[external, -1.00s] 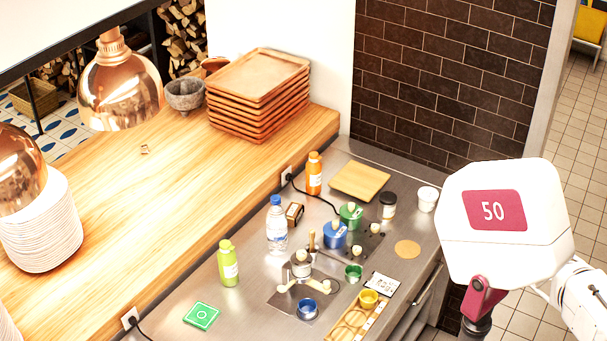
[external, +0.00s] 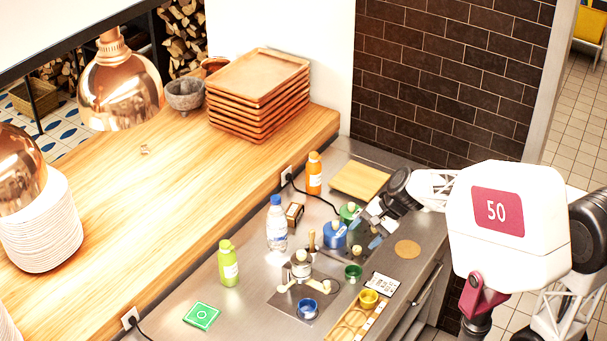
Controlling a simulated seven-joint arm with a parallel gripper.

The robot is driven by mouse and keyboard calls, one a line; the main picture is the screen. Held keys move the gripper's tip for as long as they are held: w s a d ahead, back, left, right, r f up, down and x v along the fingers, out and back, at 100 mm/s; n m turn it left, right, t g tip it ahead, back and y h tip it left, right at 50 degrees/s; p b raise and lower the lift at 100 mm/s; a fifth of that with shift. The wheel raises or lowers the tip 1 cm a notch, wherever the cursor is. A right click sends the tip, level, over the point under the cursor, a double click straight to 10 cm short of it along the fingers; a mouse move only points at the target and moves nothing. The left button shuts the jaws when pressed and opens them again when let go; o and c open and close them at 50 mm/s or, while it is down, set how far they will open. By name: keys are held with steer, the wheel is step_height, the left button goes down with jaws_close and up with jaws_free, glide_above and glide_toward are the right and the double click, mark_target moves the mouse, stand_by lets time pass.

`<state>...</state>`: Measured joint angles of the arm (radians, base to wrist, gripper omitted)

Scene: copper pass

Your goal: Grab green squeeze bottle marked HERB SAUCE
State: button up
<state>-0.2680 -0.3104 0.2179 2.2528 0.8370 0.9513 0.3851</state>
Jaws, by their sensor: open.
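The green squeeze bottle (external: 229,268) stands upright on the steel counter, left of the middle, close to the raised wooden ledge. Its pale label is too small to read. My gripper (external: 369,228) is over the right part of the counter, beside the blue and green pots, well to the right of the bottle and farther back. It is open, and I see nothing held in it. My arm partly hides the area around the dark jar and white cup.
A clear water bottle (external: 277,225) and a blue pot (external: 335,235) stand between my gripper and the green bottle. A holder with pale knobs (external: 300,272) is in front of them. An orange bottle (external: 314,173) stands behind. A green card (external: 202,316) lies near the green bottle.

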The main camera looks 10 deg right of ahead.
steer(key=w+a+f+m+y, duration=0.1)
steer(key=w+a+m+y, duration=0.15)
steer(key=a, duration=0.45)
steer(key=w+a+f+m+y, duration=0.1)
steer(key=w+a+m, duration=0.1)
steer(key=w+a, duration=0.35)
steer(key=m+y, duration=0.3)
steer(key=m, duration=0.4)
glide_toward(225, 244)
steer(key=shift+w+a+f+n, duration=0.15)
steer(key=shift+a+f, duration=0.25)
steer(key=shift+a, duration=0.1)
steer(key=shift+w+a+f+n, duration=0.1)
steer(key=shift+w+a+f, duration=0.05)
steer(key=shift+a+f, duration=0.3)
steer(key=shift+a, duration=0.1)
steer(key=shift+x, duration=1.25)
steer(key=shift+x, duration=2.6)
steer(key=shift+s+r, duration=0.2)
jaws_close()
